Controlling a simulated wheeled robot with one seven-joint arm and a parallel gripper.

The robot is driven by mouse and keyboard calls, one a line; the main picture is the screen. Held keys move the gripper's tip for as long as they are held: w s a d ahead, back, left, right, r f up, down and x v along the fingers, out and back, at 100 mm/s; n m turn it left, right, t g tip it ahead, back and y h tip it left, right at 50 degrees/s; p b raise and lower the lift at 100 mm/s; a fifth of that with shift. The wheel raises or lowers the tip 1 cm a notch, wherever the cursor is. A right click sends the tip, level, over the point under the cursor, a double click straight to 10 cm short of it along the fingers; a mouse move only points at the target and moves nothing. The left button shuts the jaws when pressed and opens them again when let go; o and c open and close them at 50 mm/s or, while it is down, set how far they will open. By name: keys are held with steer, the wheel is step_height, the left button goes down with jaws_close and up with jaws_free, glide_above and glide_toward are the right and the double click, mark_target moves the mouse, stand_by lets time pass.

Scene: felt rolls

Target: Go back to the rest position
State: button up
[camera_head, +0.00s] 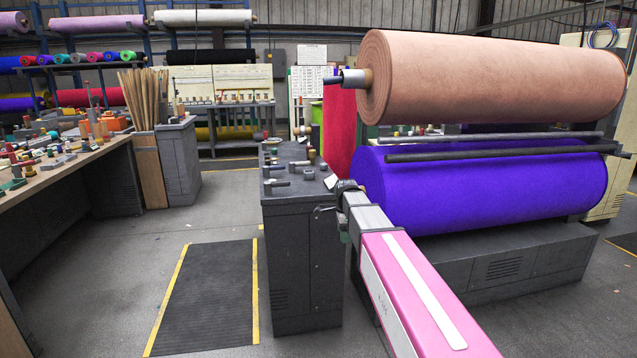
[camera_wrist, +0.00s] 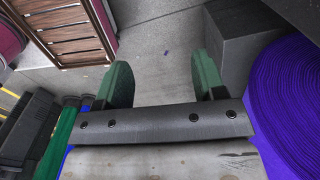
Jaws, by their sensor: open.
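My gripper (camera_wrist: 158,75) shows in the wrist view with its two green fingers spread apart. Only bare grey floor shows between them, so it holds nothing. In the head view my pink arm reaches forward from the lower right, and its end is beside the grey cabinet (camera_head: 303,262) and in front of the purple felt roll (camera_head: 490,188). The fingers are hard to make out there. In the wrist view the purple roll (camera_wrist: 285,110) is close on the right of my gripper, apart from the fingers.
A tan felt roll (camera_head: 490,80) hangs above the purple one. A cluttered workbench (camera_head: 70,165) stands at left. A dark floor mat (camera_head: 208,298) with yellow edges lies in the open aisle. The wrist view shows a slatted wooden crate (camera_wrist: 65,30) and a grey block (camera_wrist: 238,45).

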steer(key=s+d+f+n, duration=0.4)
steer(key=s+f+n, duration=0.4)
steer(key=s, duration=0.3)
steer(key=s+d+f+n, duration=0.5)
steer(key=s+f+n, duration=0.3)
steer(key=s, duration=0.4)
steer(key=shift+s+d+f+n, duration=0.15)
steer(key=shift+d+f+n, duration=0.05)
steer(key=shift+n, duration=0.3)
